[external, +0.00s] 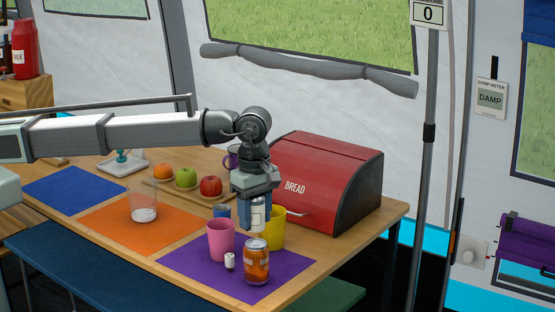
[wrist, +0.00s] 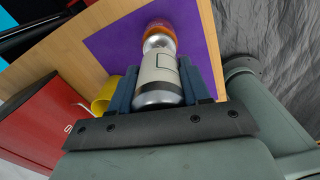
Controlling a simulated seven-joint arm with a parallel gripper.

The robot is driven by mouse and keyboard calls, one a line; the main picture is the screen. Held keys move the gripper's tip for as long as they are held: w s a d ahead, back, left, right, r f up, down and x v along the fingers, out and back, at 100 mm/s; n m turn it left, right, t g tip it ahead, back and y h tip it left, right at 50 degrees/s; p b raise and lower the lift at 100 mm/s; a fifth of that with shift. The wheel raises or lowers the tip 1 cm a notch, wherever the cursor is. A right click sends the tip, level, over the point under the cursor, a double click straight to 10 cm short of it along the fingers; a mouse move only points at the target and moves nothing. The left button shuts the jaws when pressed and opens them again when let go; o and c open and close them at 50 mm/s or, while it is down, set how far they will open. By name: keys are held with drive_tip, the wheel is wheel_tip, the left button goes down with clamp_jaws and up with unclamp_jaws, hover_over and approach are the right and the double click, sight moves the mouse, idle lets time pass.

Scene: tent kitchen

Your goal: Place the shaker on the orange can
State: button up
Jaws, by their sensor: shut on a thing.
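My gripper (external: 257,212) is shut on the shaker (external: 258,217), a pale cylinder with silver ends. It holds the shaker roughly upright just above the orange can (external: 257,264), which stands on the purple mat (external: 195,268). In the external view a small gap seems to show between shaker and can. In the wrist view the shaker (wrist: 158,76) lies between the blue fingers of my gripper (wrist: 160,82). The orange can (wrist: 158,36) shows just beyond its far end and is partly hidden by it. I cannot tell how exactly the two line up.
A pink cup (external: 220,240) and a small white object (external: 230,261) stand left of the can. A yellow cup (external: 276,230) is close behind it. The red bread box (external: 325,175) stands at the back right. A glass (external: 143,205) stands on the orange mat (external: 105,218). The blue mat (external: 75,190) is clear.

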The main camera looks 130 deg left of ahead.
sight(253, 233)
drive_tip(key=shift+f, duration=1.75)
drive_tip(key=o, duration=1.1)
drive_tip(key=shift+f, duration=0.15)
wheel_tip(253, 233, up, 12)
drive_tip(key=shift+r, duration=0.15)
